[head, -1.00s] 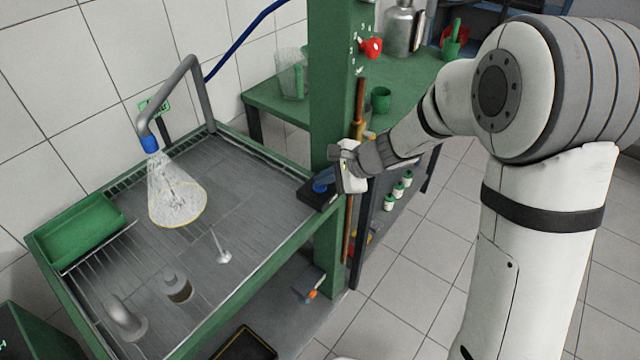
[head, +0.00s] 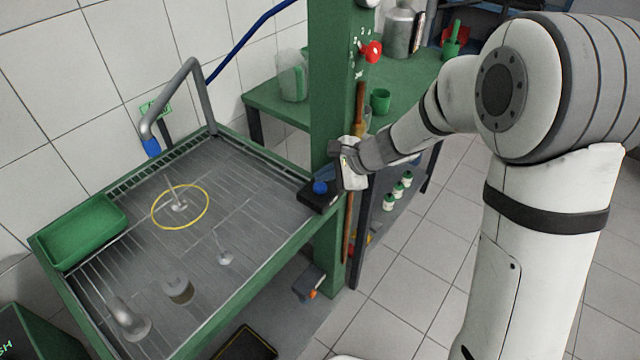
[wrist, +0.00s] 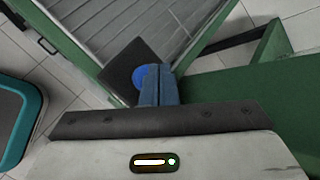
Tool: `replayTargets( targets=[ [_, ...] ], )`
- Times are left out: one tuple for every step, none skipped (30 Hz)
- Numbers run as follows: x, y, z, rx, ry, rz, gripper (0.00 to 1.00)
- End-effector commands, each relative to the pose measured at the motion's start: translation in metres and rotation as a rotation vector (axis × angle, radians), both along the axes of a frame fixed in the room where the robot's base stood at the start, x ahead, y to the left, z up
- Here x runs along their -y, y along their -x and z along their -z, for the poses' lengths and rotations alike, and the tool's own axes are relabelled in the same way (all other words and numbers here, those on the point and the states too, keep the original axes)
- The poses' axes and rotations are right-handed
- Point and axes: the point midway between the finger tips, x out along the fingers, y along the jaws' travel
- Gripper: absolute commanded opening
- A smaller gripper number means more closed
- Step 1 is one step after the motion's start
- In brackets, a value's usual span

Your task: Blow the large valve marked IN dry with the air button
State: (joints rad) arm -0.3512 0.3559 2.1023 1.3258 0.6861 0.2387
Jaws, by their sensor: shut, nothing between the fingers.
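A valve (head: 178,206) stands on its head inside a yellow ring (head: 207,205) on the slatted wash tray (head: 258,195), below the blue-tipped air nozzle (head: 151,147). A second valve (head: 224,258) stands nearer the front of the tray. I cannot read an IN mark on either. The blue air button (head: 320,187) sits on a black box (head: 314,199) at the tray's right edge. My gripper (wrist: 158,72) is shut and empty. Its blue fingers are close to the button and partly cover it (wrist: 141,78) in the wrist view. No air spray shows.
A green bin (head: 85,232) lies at the tray's left. A small jar (head: 178,288) and a grey spout-like part (head: 128,318) are near its front. A green post (head: 335,90) rises beside my gripper, with a green bench (head: 410,85) behind.

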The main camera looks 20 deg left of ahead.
Motion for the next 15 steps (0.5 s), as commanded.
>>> replayTargets(
  targets=[
    [0.000,0.000,0.000,0.000,0.000,0.000,0.00],
    [0.000,0.000,0.000,0.000,0.000,0.000,0.00],
    [0.000,0.000,-0.001,0.000,0.000,0.000,0.00],
    [0.000,0.000,-0.002,0.000,0.000,0.000,0.00],
    [0.000,0.000,-0.003,0.001,-0.001,0.001,0.00],
    [0.000,0.000,-0.005,0.001,-0.001,0.001,0.00],
    [0.000,0.000,-0.008,0.001,0.000,0.000,0.00],
    [0.000,0.000,-0.010,0.001,0.000,0.000,0.00],
    [0.000,0.000,-0.014,0.001,-0.001,0.001,0.00],
    [0.000,0.000,-0.018,0.001,-0.001,0.001,0.00],
    [0.000,0.000,-0.021,0.001,-0.001,0.001,0.00],
    [0.000,0.000,-0.025,0.001,-0.001,0.001,0.00],
    [0.000,0.000,-0.028,0.001,-0.001,0.001,0.00],
    [0.000,0.000,-0.031,0.001,-0.001,0.001,0.00],
    [0.000,0.000,-0.035,0.001,-0.001,0.001,0.00]
  ],
)
